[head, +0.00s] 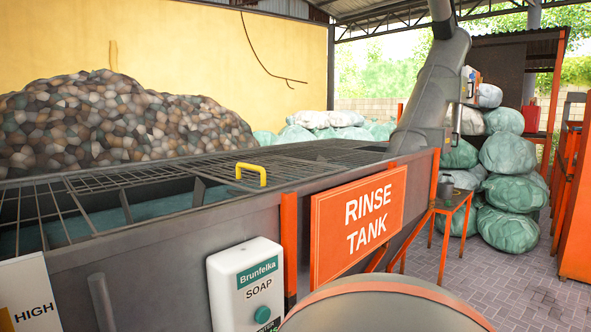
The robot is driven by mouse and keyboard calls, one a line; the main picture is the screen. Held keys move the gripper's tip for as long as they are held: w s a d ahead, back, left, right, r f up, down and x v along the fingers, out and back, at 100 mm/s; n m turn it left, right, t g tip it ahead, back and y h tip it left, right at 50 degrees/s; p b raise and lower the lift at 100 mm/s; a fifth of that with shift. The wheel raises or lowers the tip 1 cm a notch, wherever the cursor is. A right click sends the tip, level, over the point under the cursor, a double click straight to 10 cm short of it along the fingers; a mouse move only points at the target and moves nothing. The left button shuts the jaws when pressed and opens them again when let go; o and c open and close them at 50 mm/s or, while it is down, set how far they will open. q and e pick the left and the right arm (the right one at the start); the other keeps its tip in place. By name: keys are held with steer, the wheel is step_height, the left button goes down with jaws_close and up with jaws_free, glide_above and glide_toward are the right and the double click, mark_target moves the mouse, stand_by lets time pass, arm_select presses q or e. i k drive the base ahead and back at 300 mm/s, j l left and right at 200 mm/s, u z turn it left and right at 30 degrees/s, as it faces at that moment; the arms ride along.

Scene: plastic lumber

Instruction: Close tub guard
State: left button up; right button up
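The rinse tank (180,229) is a long grey metal trough running from the left foreground to the centre, with blue-green water showing inside. The tub guard (165,180) is a dark metal grating over the tank, with a bright yellow handle (251,174) at its near edge. Water shows between the grating's near part and the tank rim. I cannot tell whether the guard lies fully flat or is slightly raised. Neither of my grippers is in view.
A red "RINSE TANK" sign (358,222) and a white soap dispenser (246,287) are on the tank's front. A round orange-rimmed drum (385,312) stands close at the bottom. A small orange table (453,202) and stacked green bags (508,190) are right, beside clear paved floor.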

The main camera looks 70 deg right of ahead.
mark_target(240, 166)
steer(key=z, duration=2.2)
steer(key=i+l, duration=0.2)
steer(key=l, duration=0.2)
steer(key=i+l+u, duration=0.15)
steer(key=l, duration=0.3)
steer(key=i+l, duration=0.2)
steer(key=l, duration=0.25)
steer(key=i+l+u, duration=0.1)
steer(key=l, duration=0.3)
steer(key=i+l+u, duration=0.1)
steer(key=l, duration=0.4)
steer(key=i+l, duration=0.25)
steer(key=l, duration=0.2)
steer(key=i+l+u, duration=0.1)
steer(key=l, duration=0.35)
steer(key=i+l+u, duration=0.1)
steer(key=l, duration=0.4)
